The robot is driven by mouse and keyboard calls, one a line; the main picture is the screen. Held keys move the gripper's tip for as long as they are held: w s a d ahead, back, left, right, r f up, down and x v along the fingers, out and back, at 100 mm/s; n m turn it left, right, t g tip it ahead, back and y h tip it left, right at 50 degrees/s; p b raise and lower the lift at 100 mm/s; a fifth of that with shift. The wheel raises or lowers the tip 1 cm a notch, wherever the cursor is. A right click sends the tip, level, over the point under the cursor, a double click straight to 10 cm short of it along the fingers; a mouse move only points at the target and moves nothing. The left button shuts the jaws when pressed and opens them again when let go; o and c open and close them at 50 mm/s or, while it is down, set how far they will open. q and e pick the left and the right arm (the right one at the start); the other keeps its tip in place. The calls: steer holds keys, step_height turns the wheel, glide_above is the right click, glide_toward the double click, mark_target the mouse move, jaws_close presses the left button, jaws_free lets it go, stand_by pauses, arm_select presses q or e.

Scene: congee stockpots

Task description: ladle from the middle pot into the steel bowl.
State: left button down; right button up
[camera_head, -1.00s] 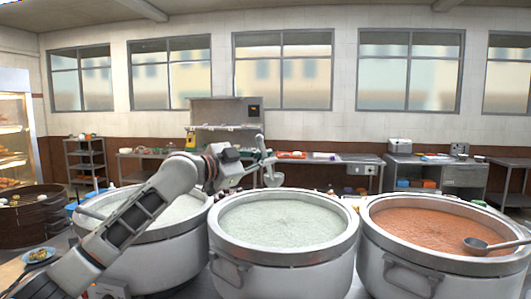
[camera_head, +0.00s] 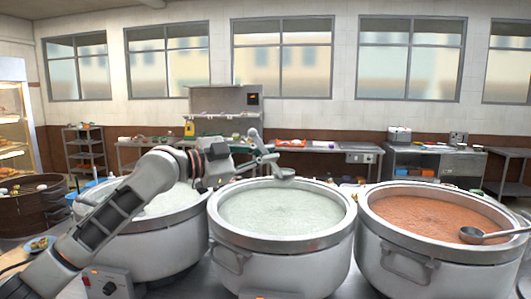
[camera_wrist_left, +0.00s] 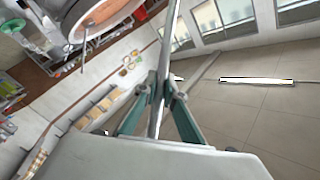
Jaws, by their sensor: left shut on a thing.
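The middle pot (camera_head: 283,264) is a wide steel stockpot of pale, whitish-green congee (camera_head: 282,212). My left gripper (camera_head: 258,150) is above the back left of this pot and is shut on a ladle. The ladle's cup (camera_head: 285,173) hangs near the pot's back rim, and I cannot tell whether it holds congee. In the left wrist view the ladle's handle (camera_wrist_left: 160,85) runs between the two greenish fingers of the left gripper (camera_wrist_left: 160,92). I cannot make out the steel bowl in these frames. My right gripper is not in view.
A pot of pale congee (camera_head: 160,250) stands at the left, partly behind my left arm. A pot of orange-red congee (camera_head: 440,275) stands at the right with another ladle (camera_head: 475,236) at its rim. A wooden tub (camera_head: 30,207) is at far left. Counters (camera_head: 345,150) line the back wall.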

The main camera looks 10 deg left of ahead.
arm_select(q)
steer(key=s+d+m+g+h, duration=0.2)
steer(key=s+d+m+g, duration=0.15)
steer(key=s, duration=0.95)
steer(key=s+d+m+g+h, duration=0.25)
steer(key=s+d+g, duration=0.2)
steer(key=s, duration=0.85)
step_height(320, 180, down, 32)
steer(key=b, duration=1.5)
steer(key=shift+s+a+f+g, duration=0.15)
steer(key=shift+s+a+g, duration=0.15)
steer(key=shift+a, duration=0.1)
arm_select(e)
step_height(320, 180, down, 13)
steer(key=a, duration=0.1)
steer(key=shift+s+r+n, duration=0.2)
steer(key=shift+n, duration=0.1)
